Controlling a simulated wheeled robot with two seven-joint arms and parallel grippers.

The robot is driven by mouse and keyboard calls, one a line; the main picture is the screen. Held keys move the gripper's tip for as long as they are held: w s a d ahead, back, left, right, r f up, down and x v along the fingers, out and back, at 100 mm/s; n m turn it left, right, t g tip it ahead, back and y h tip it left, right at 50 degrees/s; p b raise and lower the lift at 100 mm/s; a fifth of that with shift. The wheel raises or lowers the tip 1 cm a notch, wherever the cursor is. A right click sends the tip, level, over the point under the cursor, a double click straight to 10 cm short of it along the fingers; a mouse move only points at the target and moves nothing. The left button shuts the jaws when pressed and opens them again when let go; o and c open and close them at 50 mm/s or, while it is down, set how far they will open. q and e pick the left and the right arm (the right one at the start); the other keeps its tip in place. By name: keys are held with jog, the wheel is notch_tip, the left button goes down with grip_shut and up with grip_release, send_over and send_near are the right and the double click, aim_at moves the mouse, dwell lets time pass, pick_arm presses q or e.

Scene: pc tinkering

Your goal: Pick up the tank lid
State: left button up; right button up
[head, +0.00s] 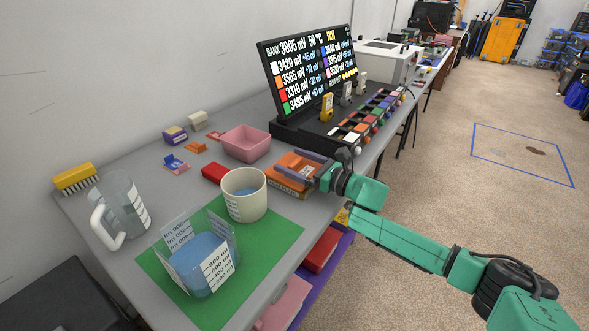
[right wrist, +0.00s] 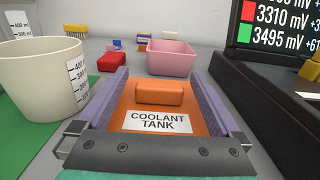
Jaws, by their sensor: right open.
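The tank lid (right wrist: 158,118) is a flat orange plate with a raised orange handle block (right wrist: 160,93) and a white "COOLANT TANK" label. In the head view the orange lid (head: 300,163) lies near the table's right edge, on top of an orange item with a white label. My right gripper (head: 287,164) is open and empty over the lid. In the right wrist view its two purple fingers (right wrist: 162,80) lie on either side of the handle, with visible gaps to it. My left gripper is not in view.
A cream measuring bucket (head: 245,195) stands close left of the gripper on a green mat (head: 278,244). A pink bin (head: 245,143) and a red block (head: 213,172) lie beyond. The display panel (head: 310,72) and its black base stand to the right.

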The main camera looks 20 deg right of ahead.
grip_shut()
